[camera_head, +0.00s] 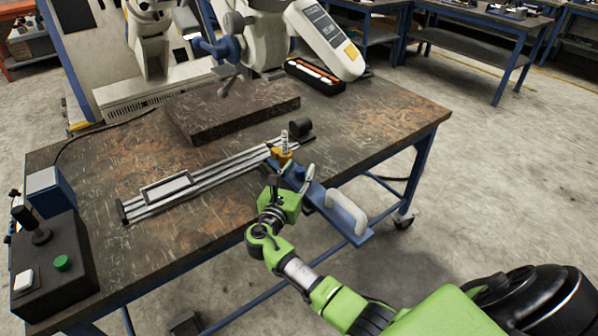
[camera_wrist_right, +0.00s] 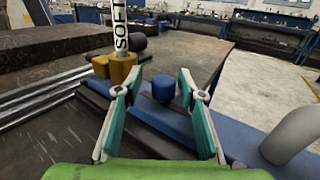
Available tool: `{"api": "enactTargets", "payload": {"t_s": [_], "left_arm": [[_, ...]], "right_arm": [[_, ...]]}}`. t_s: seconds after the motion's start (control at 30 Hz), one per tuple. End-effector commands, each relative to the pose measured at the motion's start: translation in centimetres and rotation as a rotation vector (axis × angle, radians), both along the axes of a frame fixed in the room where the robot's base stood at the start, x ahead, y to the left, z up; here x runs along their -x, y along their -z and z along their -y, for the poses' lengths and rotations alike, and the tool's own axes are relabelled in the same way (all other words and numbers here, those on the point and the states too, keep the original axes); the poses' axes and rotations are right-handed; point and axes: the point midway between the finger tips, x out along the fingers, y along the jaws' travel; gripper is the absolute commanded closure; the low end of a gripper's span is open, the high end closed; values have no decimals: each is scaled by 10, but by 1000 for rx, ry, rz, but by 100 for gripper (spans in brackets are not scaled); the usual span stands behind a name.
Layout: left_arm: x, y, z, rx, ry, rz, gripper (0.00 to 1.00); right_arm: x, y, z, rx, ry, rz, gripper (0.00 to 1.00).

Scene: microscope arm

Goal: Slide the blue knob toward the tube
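The blue knob (camera_wrist_right: 163,88) is a short upright cylinder on a blue bar; in the head view it shows as a small blue spot (camera_head: 299,173). The tube (camera_wrist_right: 122,40), labelled "SOFT", stands upright in a brass-coloured holder (camera_wrist_right: 120,70) beyond and left of the knob. It also shows in the head view (camera_head: 284,142). My right gripper (camera_wrist_right: 161,108) is open, its green-padded fingers on either side of the knob with gaps visible. In the head view the right gripper (camera_head: 292,182) is at the rail's right end. My left gripper is not in view.
A silver rail (camera_head: 205,180) runs left across the worn table (camera_head: 350,128). A white handle (camera_head: 347,211) rises at the blue bar's near end. A dark block (camera_head: 230,110) lies behind, and a control box (camera_head: 50,262) stands at front left.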

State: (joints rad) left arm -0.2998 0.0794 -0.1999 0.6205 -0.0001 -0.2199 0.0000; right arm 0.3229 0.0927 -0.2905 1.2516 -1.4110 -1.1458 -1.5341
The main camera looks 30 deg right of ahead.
Motion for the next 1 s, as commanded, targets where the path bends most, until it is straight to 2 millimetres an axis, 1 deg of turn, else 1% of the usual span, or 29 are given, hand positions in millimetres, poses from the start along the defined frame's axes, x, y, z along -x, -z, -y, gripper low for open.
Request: {"api": "enactTargets", "payload": {"t_s": [0.13, 0.23, 0.37, 0.6, 0.7, 0.83, 1.0], "left_arm": [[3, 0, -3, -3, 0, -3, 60], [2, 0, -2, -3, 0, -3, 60], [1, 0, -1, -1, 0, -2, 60], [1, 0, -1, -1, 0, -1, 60], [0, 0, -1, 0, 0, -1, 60], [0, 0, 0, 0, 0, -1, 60], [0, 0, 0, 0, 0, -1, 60]], "right_arm": [[1, 1, -1, -1, 0, -2, 63], [6, 2, -8, -2, -1, -3, 63], [20, 2, -26, -4, -2, -3, 63], [52, 2, -67, -3, -2, -2, 63], [62, 1, -79, -2, -1, -1, 63], [71, 1, -91, -2, -1, -1, 63], [75, 0, -95, 0, 0, 0, 63]]}}
